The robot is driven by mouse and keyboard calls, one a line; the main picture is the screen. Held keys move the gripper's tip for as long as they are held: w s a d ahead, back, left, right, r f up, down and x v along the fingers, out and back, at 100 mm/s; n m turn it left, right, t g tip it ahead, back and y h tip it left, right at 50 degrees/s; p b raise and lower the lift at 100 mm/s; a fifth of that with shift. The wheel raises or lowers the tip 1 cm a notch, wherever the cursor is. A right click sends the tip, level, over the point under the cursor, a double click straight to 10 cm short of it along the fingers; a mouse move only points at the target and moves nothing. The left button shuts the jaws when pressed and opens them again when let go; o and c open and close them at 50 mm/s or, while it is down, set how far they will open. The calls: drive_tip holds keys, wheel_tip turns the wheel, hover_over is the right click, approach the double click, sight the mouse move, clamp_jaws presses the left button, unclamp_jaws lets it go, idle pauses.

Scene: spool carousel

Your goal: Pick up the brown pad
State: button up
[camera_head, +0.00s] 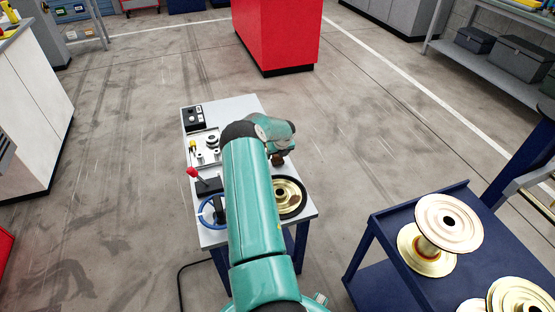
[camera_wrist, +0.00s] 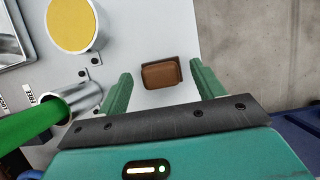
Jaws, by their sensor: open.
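The brown pad (camera_wrist: 162,75) is a small rounded block on the light tabletop in the wrist view, with a dark brown edge or shadow along its far and right sides. My gripper (camera_wrist: 160,70) is open, with one green finger on each side of the pad. Gaps show between the pad and both fingers, so neither appears to touch it. The height of the fingers above the table is hard to tell. In the head view my arm covers much of the table, and only a small brown patch shows below my wrist.
In the wrist view, a yellow-topped metal cylinder (camera_wrist: 72,24) and a green rod in a metal collar (camera_wrist: 72,103) stand left of the pad. In the head view, a gold spool (camera_head: 287,192) lies on the grey table (camera_head: 243,104). A blue cart (camera_head: 388,222) with spools stands right.

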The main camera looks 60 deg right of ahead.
drive_tip(key=shift+x, duration=0.75)
drive_tip(key=c, duration=1.3)
drive_tip(key=shift+o, duration=0.2)
drive_tip(key=shift+r, duration=0.35)
drive_tip(key=r, duration=0.3)
drive_tip(key=shift+a+r, duration=0.2)
drive_tip(key=shift+a, duration=0.1)
drive_tip(key=s+a+r, duration=0.4)
drive_tip(key=a+r, duration=0.5)
drive_tip(key=a, duration=0.3)
drive_tip(key=shift+s+a, duration=0.2)
drive_tip(key=shift+a, duration=0.15)
